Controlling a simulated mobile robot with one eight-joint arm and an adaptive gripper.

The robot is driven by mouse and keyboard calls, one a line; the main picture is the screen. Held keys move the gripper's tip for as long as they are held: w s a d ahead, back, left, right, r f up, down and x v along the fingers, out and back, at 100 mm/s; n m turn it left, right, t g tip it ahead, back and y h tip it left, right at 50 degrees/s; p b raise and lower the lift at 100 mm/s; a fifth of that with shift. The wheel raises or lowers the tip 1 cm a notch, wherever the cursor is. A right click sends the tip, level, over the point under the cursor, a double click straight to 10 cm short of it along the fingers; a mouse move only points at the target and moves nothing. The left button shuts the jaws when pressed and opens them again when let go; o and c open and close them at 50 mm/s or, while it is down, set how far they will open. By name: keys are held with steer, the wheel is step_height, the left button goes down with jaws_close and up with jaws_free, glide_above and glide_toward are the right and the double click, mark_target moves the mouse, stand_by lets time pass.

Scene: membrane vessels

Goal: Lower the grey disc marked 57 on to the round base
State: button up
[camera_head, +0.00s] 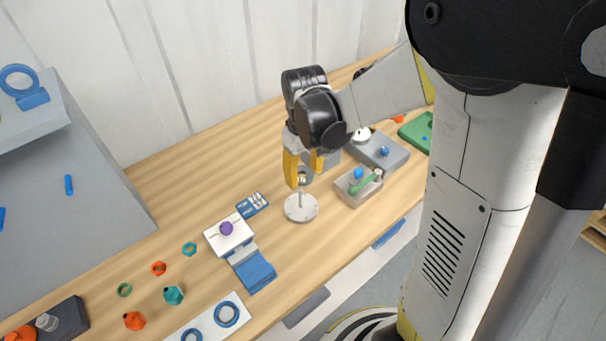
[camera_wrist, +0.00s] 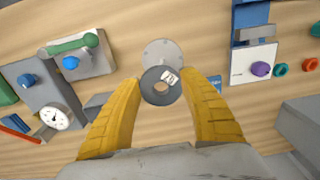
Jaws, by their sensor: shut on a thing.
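The grey disc (camera_wrist: 149,86) is a dark ring with a centre hole and a white label, too small to read surely. My gripper (camera_wrist: 162,82) is shut on it, one yellow finger at each side. In the head view my gripper (camera_head: 304,177) points down above the round base, with the disc (camera_head: 305,174) partly hidden by the fingers. The round base (camera_head: 300,209) is a pale grey plate on the table with a short upright pin. In the wrist view the disc covers the near part of the base (camera_wrist: 163,50). The disc appears raised above the plate.
A grey block with a green handle and blue knob (camera_head: 359,188) stands close on the right. A white block with a purple knob (camera_head: 228,235) and a blue card (camera_head: 252,205) lie left. Gauge units stand behind right.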

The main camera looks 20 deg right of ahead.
mark_target(302, 192)
steer(key=shift+s+a+f+b, duration=0.1)
steer(key=shift+a+f+b, duration=0.05)
steer(key=shift+f+b, duration=1.8)
steer(key=shift+a+f+b, duration=0.1)
steer(key=shift+f+b, duration=1.3)
steer(key=shift+f, duration=0.9)
steer(key=o, duration=1.2)
step_height(302, 192, up, 12)
